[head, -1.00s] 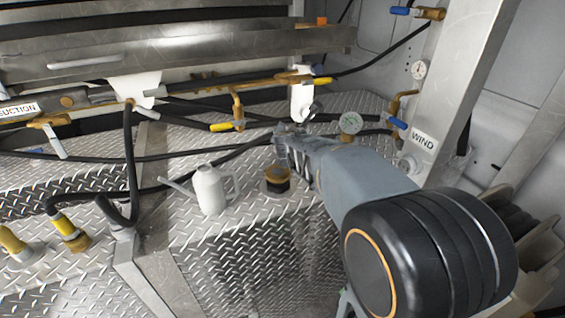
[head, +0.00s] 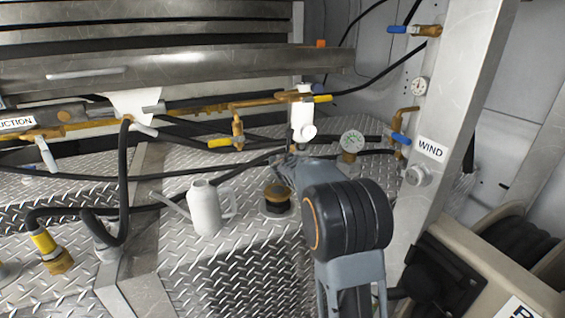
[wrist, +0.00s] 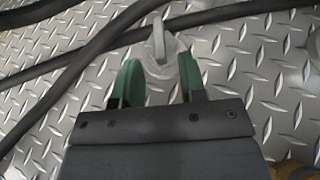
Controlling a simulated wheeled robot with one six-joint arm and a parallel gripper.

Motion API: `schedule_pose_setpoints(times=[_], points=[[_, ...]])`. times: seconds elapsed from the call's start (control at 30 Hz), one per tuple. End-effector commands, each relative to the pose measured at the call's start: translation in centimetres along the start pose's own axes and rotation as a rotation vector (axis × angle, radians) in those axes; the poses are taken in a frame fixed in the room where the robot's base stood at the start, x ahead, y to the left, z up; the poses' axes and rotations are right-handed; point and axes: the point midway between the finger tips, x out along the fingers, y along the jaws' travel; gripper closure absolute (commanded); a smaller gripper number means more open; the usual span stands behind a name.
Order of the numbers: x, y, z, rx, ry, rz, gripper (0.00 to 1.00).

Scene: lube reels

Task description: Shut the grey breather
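In the wrist view a pale grey fitting with an upright lever-like part (wrist: 159,38) stands on the tread plate; I take it to be the grey breather. My gripper (wrist: 161,70) is open, its two green fingers spread on either side of the fitting's near end. I cannot tell whether they touch it. In the head view my arm's wrist hides the gripper, and I cannot make out the fitting clearly there.
Black hoses (wrist: 75,75) cross the plate left of and beyond the fitting. A white oil can (head: 205,208) and a brown-capped filler (head: 277,197) stand left of my arm. A gauge (head: 352,141) and blue-handled valve (head: 399,138) are to the right.

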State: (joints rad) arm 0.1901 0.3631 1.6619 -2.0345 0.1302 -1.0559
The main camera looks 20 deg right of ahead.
Motion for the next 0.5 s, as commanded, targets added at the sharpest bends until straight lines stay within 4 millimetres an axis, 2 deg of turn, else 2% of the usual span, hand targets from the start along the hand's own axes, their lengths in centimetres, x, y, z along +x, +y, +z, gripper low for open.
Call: schedule_pose_setpoints(times=[0.2,0.5], points=[[2.2,0.0,0.0,0.0,0.001,0.0,0.62],[2.9,0.0,0.0,0.0,0.0,0.0,0.62]])
